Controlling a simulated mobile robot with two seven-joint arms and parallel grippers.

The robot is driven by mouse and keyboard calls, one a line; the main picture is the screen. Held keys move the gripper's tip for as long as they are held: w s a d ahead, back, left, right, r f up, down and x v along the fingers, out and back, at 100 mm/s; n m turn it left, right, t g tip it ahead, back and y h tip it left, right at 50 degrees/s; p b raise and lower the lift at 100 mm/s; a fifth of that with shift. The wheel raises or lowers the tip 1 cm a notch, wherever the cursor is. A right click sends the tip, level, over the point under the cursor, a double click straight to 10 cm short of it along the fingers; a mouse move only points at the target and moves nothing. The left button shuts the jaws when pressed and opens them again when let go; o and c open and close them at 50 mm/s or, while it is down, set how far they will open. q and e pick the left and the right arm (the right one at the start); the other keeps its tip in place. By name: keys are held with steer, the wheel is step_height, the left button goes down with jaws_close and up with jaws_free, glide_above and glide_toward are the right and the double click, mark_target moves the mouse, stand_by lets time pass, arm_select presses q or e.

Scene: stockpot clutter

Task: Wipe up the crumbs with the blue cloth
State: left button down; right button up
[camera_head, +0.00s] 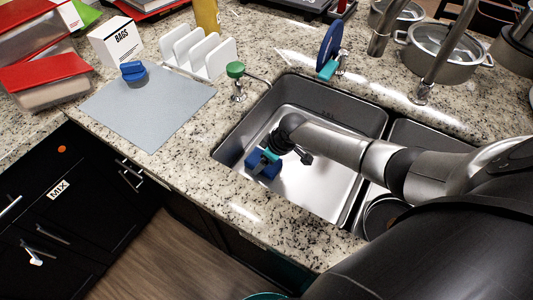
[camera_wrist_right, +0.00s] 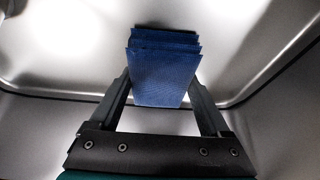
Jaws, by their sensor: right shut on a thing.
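The blue cloth (camera_head: 258,168) is a folded, layered block inside the left sink basin, near its left wall. My right gripper (camera_head: 268,158) reaches down into the basin and is shut on it. In the right wrist view the blue cloth (camera_wrist_right: 165,75) sits between the two fingers, with shiny basin metal around it. I cannot tell whether the cloth touches the basin. No crumbs can be made out in either view. My left gripper is not in view.
A grey mat (camera_head: 150,112) with a blue-topped item (camera_head: 133,72) lies on the speckled counter. A white rack (camera_head: 198,50), a BAGS box (camera_head: 116,42) and red-lidded containers (camera_head: 45,82) stand behind and left. A faucet (camera_head: 425,88) and pot (camera_head: 445,58) are beyond the sink.

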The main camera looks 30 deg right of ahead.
steer(key=shift+s+a+p, duration=0.4)
steer(key=shift+s+a, duration=0.05)
steer(key=shift+a, duration=0.35)
steer(key=shift+w+d+f+b, duration=0.1)
steer(key=shift+w+d+b, duration=0.3)
steer(key=shift+d, duration=0.15)
steer(key=shift+w+d+b, duration=0.25)
steer(key=shift+d+b, duration=0.1)
steer(key=shift+d, duration=0.2)
steer(key=shift+w+d, duration=0.3)
steer(key=shift+d, duration=0.2)
steer(key=shift+r, duration=0.2)
